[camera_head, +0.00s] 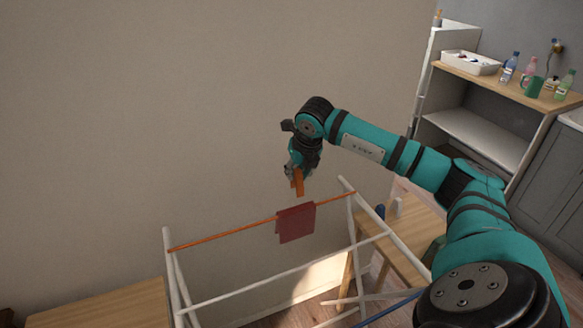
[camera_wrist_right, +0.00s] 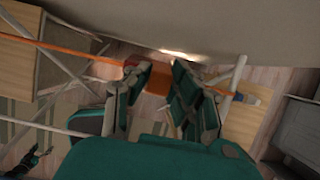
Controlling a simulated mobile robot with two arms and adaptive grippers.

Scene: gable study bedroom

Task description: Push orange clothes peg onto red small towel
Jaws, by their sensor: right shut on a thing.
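The orange clothes peg (camera_head: 298,181) is held in my right gripper (camera_head: 297,172), a little above the red small towel. The peg also shows between the fingers of the right gripper (camera_wrist_right: 160,84) in the right wrist view. The red small towel (camera_head: 296,223) hangs folded over the orange rail of the drying rack. In the head view the peg's lower end is just above the towel's top edge, with a small gap. In the wrist view only a bit of the towel (camera_wrist_right: 132,61) shows behind a finger. My left gripper is not in view.
The white drying rack (camera_head: 310,264) has an orange top rail (camera_head: 223,234) near the wall. A wooden table (camera_head: 408,240) stands behind its right side. A shelf unit (camera_head: 475,141) with bottles and a tray (camera_head: 471,63) is at the right.

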